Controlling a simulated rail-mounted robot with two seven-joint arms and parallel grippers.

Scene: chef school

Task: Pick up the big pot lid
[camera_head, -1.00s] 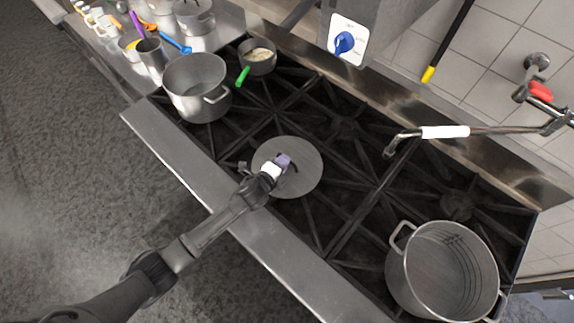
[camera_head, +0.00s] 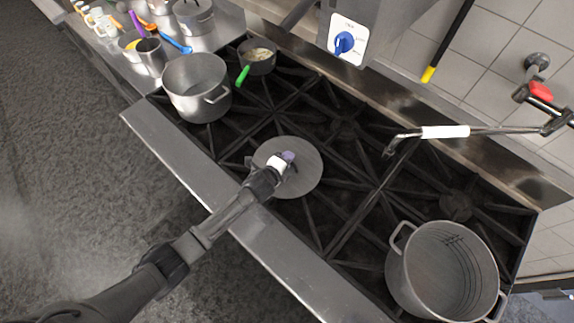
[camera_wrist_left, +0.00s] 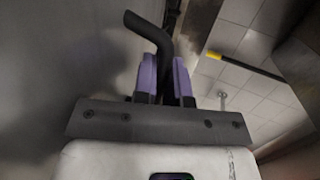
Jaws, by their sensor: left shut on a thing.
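The big pot lid (camera_head: 303,179) is a round grey metal disc over the black stove grates, in the middle of the head view. My left gripper (camera_head: 288,157) is at the lid's centre, shut on its handle. In the left wrist view, the dark bent handle (camera_wrist_left: 150,30) passes between the purple fingers (camera_wrist_left: 165,78), and the lid's grey surface (camera_wrist_left: 60,60) fills the left side. Whether the lid touches the grates cannot be told. My right gripper is not in view.
A large open pot (camera_head: 440,270) stands on the grates at lower right. Another pot (camera_head: 197,88) and a small pan (camera_head: 257,57) with a green handle stand at upper left. A pot-filler tap (camera_head: 445,132) reaches over the stove. Utensils crowd the back-left counter.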

